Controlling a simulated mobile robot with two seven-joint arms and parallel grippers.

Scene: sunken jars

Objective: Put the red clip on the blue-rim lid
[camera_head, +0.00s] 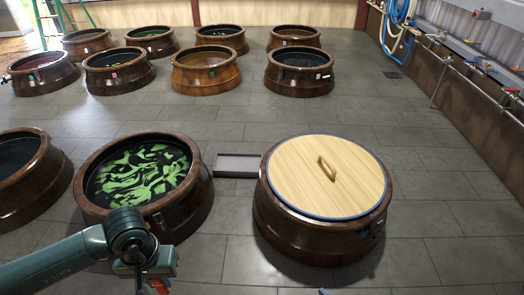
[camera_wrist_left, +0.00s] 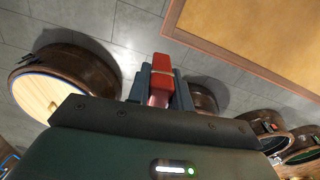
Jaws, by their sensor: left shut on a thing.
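The blue-rim lid (camera_head: 300,185) is pale wood with a wooden handle and lies on a brown jar (camera_head: 310,240) at the right of the head view. It also shows at the left edge of the left wrist view (camera_wrist_left: 35,92). My left gripper (camera_head: 150,274) is at the bottom of the head view, in front of the jar with green contents and left of the lidded jar. It is shut on the red clip (camera_wrist_left: 163,68), which sticks out between the fingers. Only a bit of the clip (camera_head: 160,287) shows in the head view.
A jar with green and black contents (camera_head: 93,214) stands left of the lidded jar, with a grey tray (camera_head: 237,166) behind, between them. Several more jars stand at the back. Pipes and taps line the right wall. The floor right of the lidded jar is clear.

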